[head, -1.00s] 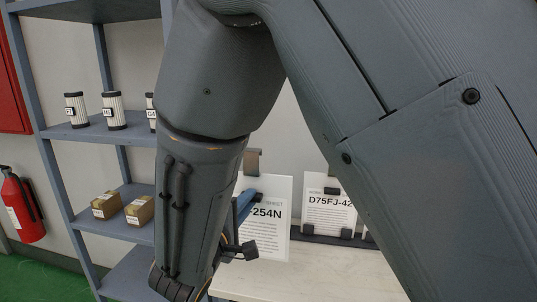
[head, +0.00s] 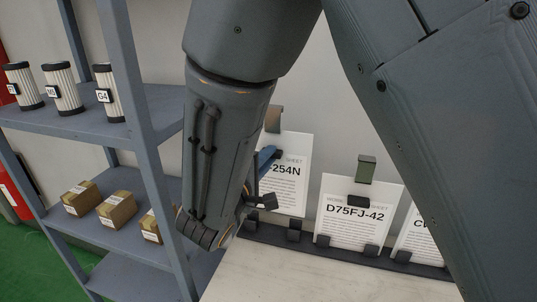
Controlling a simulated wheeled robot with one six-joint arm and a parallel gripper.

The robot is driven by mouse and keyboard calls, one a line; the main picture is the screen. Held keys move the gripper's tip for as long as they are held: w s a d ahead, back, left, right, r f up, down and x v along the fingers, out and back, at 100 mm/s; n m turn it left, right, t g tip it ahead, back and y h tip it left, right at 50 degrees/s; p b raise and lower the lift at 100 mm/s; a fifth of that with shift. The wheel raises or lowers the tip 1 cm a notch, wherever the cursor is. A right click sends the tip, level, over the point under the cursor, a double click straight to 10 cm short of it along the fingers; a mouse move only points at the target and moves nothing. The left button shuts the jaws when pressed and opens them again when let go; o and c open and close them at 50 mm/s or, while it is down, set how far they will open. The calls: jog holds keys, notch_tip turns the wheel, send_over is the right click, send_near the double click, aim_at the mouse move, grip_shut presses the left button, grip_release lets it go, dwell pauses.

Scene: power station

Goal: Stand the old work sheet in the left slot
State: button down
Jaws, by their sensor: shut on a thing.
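My gripper (head: 268,168) is shut on a white work sheet (head: 292,178), whose visible print ends in "-254N". The sheet is upright, facing me, and its left part is hidden behind my arm and gripper. It is at the left end of a dark slotted rail (head: 345,252) along the wall. Its lower edge shows just above the small dark holders (head: 294,231) of the left slot; I cannot tell whether it touches them.
Sheet D75FJ-42 (head: 357,222) stands in the rail to the right, below a green clip (head: 366,168). Another sheet (head: 420,242) beyond it is partly hidden by my arm. A grey shelf (head: 142,112) with filters and small boxes (head: 117,210) stands at left. The pale tabletop (head: 320,282) in front is clear.

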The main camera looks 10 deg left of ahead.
aim_at(273, 182)
jog(key=shift+w+f+b, duration=0.2)
jog(key=shift+f+b, duration=0.7)
jog(key=shift+f, duration=2.3)
jog(key=shift+f+b, duration=1.6)
jog(key=shift+b, duration=0.2)
jog(key=c, duration=1.7)
grip_release()
